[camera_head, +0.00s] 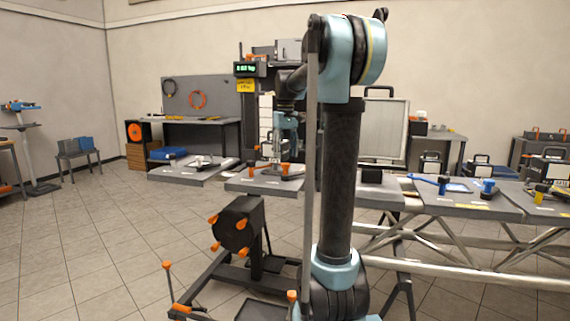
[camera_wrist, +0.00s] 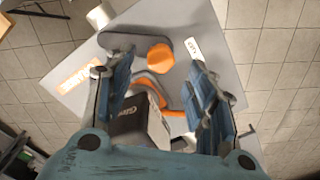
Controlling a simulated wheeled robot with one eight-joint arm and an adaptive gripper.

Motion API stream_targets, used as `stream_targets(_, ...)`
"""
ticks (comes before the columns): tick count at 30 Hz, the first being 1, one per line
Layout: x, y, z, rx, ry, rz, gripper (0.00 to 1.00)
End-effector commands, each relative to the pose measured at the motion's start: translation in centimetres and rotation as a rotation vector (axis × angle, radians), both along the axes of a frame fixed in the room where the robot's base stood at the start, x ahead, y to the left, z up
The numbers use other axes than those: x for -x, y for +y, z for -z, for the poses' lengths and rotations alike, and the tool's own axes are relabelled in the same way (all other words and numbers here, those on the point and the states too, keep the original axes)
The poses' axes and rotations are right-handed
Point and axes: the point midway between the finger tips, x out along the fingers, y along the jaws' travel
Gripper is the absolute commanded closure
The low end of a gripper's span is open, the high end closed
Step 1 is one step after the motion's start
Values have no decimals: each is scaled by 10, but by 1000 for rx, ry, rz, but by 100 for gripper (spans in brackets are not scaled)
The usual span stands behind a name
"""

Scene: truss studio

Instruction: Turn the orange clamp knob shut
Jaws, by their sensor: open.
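An orange knob (camera_wrist: 160,57) shows in the wrist view on a grey tabletop, slightly beyond and between the fingertips of my gripper (camera_wrist: 163,68). My gripper is open and points down at it, with nothing between the fingers. More orange parts (camera_wrist: 172,112) and a dark block with white lettering (camera_wrist: 138,122) lie below the knob in the picture, partly hidden by the fingers. In the head view my gripper (camera_head: 280,148) hangs over a grey table, close above an orange part (camera_head: 285,168). Contact with the knob cannot be told.
More tables (camera_head: 465,200) with tools stand to the right. A dark stand with orange knobs (camera_head: 238,222) is on the floor in front. A bench and pegboard (camera_head: 220,95) are behind.

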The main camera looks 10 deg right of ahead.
Motion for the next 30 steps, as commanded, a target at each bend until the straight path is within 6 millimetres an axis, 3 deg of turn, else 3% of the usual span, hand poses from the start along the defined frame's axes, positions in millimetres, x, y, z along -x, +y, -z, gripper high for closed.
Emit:
stream_targets(9,0,0,37,0,0,0,49)
stream_targets(20,0,0,42,0,0,0,49)
stream_targets(21,0,0,42,0,0,0,52)
stream_targets(27,0,0,42,0,0,0,97)
stream_targets(30,0,0,42,0,0,0,100)
